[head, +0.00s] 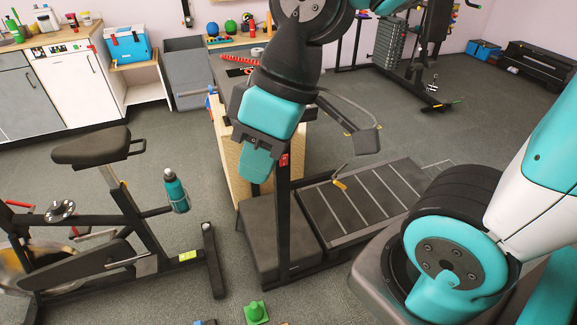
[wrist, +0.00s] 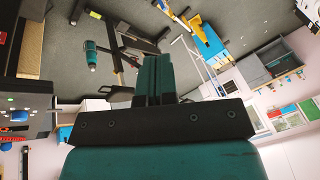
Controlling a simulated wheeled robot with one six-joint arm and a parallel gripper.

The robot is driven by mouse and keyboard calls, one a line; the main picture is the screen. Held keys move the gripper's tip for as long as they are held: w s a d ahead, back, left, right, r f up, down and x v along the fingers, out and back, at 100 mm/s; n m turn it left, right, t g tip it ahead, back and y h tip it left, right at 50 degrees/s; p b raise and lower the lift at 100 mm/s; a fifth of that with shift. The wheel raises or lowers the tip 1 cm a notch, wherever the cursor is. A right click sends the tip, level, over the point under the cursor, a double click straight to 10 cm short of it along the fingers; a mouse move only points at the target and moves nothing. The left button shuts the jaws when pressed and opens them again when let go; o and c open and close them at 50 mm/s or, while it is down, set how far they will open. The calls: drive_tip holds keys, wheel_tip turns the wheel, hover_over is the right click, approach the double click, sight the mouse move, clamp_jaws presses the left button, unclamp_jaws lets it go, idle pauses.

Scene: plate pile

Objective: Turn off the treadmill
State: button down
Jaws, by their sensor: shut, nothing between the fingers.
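The treadmill (head: 345,205) stands in the middle of the head view, with a dark deck and a dark upright post. A small red part (head: 284,160) shows on the post just right of my gripper (head: 256,168). My gripper hangs in front of the post's upper end, pointing down, and hides part of the console area. Its teal fingers are together and empty; they also show in the wrist view (wrist: 153,75). A dark panel with small lights (wrist: 22,115) is at the left of the wrist view; I cannot tell if it is the treadmill's console.
An exercise bike (head: 95,150) with a teal bottle (head: 176,188) stands at the left. A wooden board (head: 236,165) is behind my gripper. Cabinets (head: 65,90) line the back left. Floor between them is clear.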

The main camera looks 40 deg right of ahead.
sight(290, 159)
drive_tip(key=w+d+f+n+t+b, duration=0.3)
drive_tip(key=w+d+f+t+b, duration=0.1)
drive_tip(key=w+d+f+b, duration=0.95)
drive_tip(key=w+d+f+n+t+h+b, duration=0.1)
drive_tip(key=w+d+f+n+t+b, duration=0.1)
drive_tip(key=d+f+b, duration=0.5)
drive_tip(key=d+f, duration=0.1)
drive_tip(key=d, duration=0.3)
drive_tip(key=shift+d+n+h+b, duration=0.3)
drive_tip(key=shift+b, duration=0.05)
drive_tip(key=shift+f, duration=0.15)
drive_tip(key=shift+w+a+f, duration=0.25)
drive_tip(key=shift+w+f, duration=0.95)
drive_tip(key=shift+w, duration=0.4)
drive_tip(key=shift+w+a+f, duration=0.2)
drive_tip(key=shift+w+f, duration=1)
drive_tip(key=shift+w, duration=0.45)
drive_tip(key=shift+w+a+f, duration=0.25)
drive_tip(key=shift+w+f, duration=0.95)
drive_tip(key=shift+w, duration=0.4)
